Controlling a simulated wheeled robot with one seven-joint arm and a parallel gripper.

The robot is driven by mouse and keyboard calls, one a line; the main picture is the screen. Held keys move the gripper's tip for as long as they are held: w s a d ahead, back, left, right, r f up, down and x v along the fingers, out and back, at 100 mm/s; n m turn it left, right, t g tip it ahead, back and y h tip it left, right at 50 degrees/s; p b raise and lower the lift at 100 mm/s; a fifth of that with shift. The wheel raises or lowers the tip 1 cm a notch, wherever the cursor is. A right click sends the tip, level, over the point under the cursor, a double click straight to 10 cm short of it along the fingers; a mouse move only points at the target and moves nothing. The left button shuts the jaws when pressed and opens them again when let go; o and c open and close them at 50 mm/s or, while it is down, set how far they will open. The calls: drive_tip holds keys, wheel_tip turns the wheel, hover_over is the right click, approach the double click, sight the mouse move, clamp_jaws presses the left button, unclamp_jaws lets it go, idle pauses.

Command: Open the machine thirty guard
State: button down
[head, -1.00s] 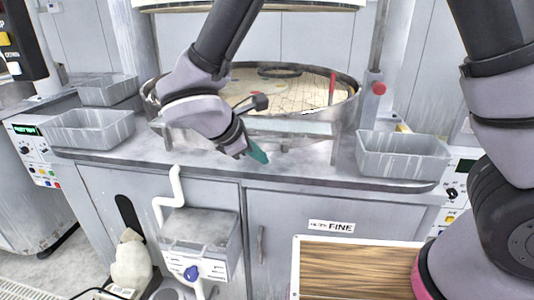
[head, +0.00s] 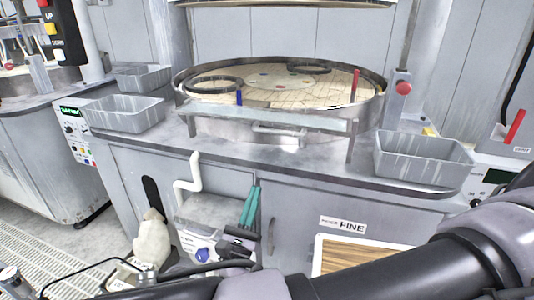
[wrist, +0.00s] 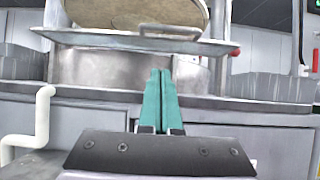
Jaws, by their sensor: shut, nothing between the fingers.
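A flat grey guard panel (head: 268,116) spans the front of a round polishing platen (head: 310,92), with a bar handle (head: 280,133) on its front edge. No machine number is legible to me. In the wrist view the guard panel (wrist: 100,40) crosses the upper part, its handle (wrist: 168,31) slightly right of centre. My gripper (head: 251,192) has teal fingers pressed together, empty. It is below the handle and apart from it, in front of the cabinet. The closed fingertips (wrist: 161,72) point up toward the guard in the wrist view.
Grey trays stand on the counter at left (head: 125,113) and right (head: 422,158) of the platen. A post with a red knob (head: 403,88) rises at the right. A wooden board (head: 350,256) lies low right.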

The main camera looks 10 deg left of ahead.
drive_tip(key=s+a+r+x, duration=0.1)
drive_tip(key=r+x, duration=0.1)
drive_tip(key=x, duration=1)
drive_tip(key=shift+d+r, duration=0.4)
drive_tip(key=shift+y, duration=0.3)
drive_tip(key=shift+r+g, duration=0.6)
drive_tip(key=shift+r, duration=0.75)
drive_tip(key=shift+r+g, duration=0.6)
drive_tip(key=shift+r, duration=0.8)
